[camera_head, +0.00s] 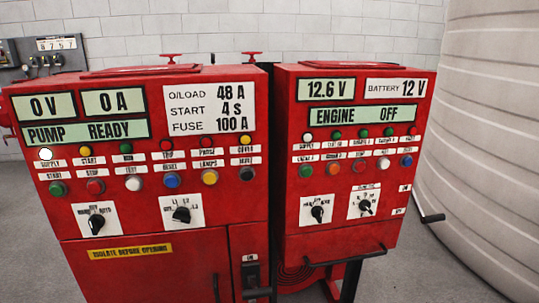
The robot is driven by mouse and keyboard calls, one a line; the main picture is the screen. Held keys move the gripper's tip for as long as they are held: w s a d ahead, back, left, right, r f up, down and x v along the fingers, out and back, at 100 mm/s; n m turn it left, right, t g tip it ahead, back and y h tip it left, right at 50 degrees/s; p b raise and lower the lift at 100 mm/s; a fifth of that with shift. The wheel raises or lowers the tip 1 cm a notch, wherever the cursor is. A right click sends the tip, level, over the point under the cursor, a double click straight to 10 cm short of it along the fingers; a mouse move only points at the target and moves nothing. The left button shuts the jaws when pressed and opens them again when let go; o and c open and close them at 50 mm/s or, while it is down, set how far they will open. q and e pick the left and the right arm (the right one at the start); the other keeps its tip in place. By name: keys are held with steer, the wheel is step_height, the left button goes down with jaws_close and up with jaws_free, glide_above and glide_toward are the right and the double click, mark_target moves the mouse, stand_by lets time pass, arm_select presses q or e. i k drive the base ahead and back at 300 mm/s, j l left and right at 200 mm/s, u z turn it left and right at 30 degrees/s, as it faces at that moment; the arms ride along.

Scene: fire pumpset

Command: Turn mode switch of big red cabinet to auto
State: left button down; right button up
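The big red cabinet (160,252) fills the left half of the head view. Its mode switch (96,223) is a black rotary knob on a white plate at the lower left of the panel, with a small AUTO label at its upper right. The knob looks roughly upright; I cannot tell which mark it points to. A second black rotary knob (181,214) sits to its right on another white plate. The display above reads PUMP READY, 0 V and 0 A. Neither of my grippers shows in this view.
A smaller red cabinet (340,247) stands to the right, with two rotary knobs and an ENGINE OFF display. Rows of lamps and buttons lie above the switches. A large pale ribbed tank (485,130) is at the far right. Grey floor (415,270) shows between.

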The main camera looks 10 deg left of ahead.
mark_target(96, 221)
steer(key=u, duration=1.3)
